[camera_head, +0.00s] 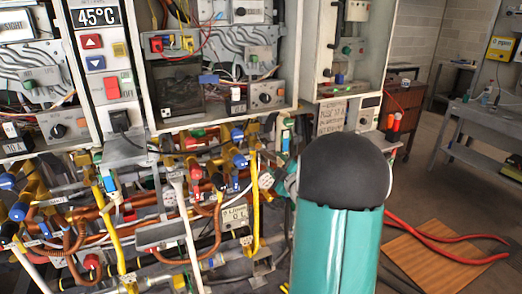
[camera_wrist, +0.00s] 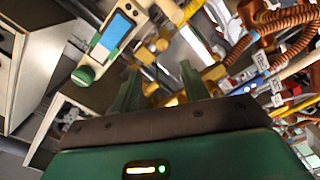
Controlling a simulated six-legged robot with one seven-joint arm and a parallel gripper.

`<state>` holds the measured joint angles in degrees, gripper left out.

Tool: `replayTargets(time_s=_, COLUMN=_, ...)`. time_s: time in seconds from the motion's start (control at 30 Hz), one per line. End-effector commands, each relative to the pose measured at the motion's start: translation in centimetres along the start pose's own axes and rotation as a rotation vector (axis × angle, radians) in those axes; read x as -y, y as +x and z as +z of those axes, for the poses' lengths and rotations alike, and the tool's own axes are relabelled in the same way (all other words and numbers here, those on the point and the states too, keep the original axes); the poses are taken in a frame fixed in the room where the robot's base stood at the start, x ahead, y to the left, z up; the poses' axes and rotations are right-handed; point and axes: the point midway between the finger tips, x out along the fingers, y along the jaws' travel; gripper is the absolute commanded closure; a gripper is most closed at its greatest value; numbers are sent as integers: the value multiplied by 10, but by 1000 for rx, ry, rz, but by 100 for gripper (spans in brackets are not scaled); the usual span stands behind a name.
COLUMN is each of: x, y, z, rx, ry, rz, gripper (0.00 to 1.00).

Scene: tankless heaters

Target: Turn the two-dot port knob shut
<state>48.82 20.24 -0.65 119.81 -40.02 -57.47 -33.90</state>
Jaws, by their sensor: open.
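I cannot make out two dots on any knob, so I cannot tell which one is the two-dot port knob. In the wrist view my gripper (camera_wrist: 160,88) is open, its two green fingers apart, pointing into the pipework. Brass fittings (camera_wrist: 152,48) show just beyond and between the fingertips; I cannot tell whether they touch. In the head view my teal arm hides most of the gripper and part of the pipework. Brass valves with blue handles (camera_head: 238,160) sit on the pipes left of my arm.
Open heater cabinets (camera_head: 225,60) stand above the pipes. Yellow pipes (camera_head: 256,205) and copper pipes (camera_head: 205,215) crowd the space below. In the wrist view a pale device with a blue panel (camera_wrist: 118,35) lies close left of the fingers. Red hoses (camera_head: 440,245) lie on the floor at right.

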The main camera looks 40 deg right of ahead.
Motion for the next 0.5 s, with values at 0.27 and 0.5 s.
replayTargets(time_s=0.27, x=3, y=57, z=-2, rx=-4, ry=2, rz=-3, gripper=55)
replayTargets(time_s=0.5, x=3, y=100, z=-3, rx=-4, ry=3, rz=-2, gripper=55)
